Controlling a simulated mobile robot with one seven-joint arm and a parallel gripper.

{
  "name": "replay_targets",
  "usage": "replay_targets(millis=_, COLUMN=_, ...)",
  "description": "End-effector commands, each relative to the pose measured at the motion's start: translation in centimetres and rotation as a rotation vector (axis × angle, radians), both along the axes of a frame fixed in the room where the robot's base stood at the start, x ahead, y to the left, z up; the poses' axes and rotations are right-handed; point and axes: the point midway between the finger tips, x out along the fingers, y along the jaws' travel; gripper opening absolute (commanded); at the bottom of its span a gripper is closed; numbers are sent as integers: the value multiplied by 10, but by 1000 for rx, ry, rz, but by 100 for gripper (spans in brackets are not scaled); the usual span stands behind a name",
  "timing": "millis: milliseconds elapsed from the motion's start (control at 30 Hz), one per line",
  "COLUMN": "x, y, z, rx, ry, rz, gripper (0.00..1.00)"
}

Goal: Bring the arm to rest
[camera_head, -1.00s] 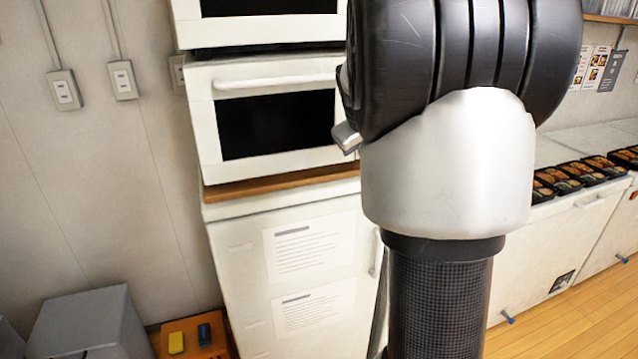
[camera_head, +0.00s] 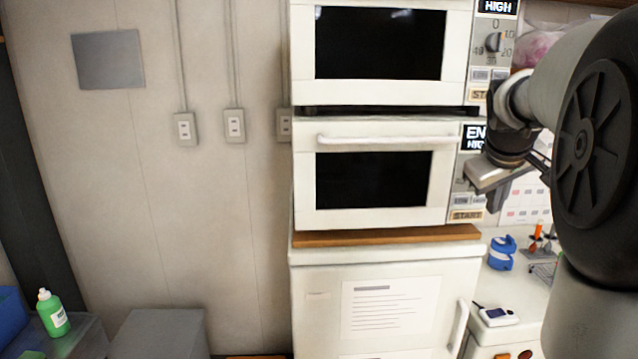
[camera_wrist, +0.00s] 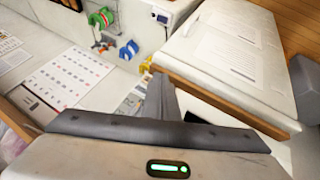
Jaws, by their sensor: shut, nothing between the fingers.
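My arm stands at the right side of the head view, partly cut off by the frame edge. My gripper (camera_head: 488,192) is in front of the control panel of the lower microwave, in mid-air. In the wrist view the grey fingers of my gripper (camera_wrist: 160,98) are together, with nothing held between them. I cannot tell from the head view how far the gripper is from the microwave.
Two white microwaves are stacked, the lower microwave (camera_head: 374,175) on a wooden board (camera_head: 386,236) over a white cabinet (camera_head: 385,265). A green bottle (camera_head: 54,313) and grey box (camera_head: 160,333) are at left.

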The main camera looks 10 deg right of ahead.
Motion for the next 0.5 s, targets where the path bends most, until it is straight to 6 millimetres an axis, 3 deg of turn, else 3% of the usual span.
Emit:
replay_targets(millis=167, x=-40, y=89, z=-3, rx=135, ry=-42, rz=24, gripper=0)
replay_targets(millis=300, x=-97, y=176, z=-22, rx=265, ry=-49, rz=41, gripper=0)
replay_targets(millis=400, x=-141, y=225, z=-43, rx=333, ry=-38, rz=47, gripper=0)
replay_targets(millis=500, x=-179, y=256, z=-65, rx=378, ry=-24, rz=45, gripper=0)
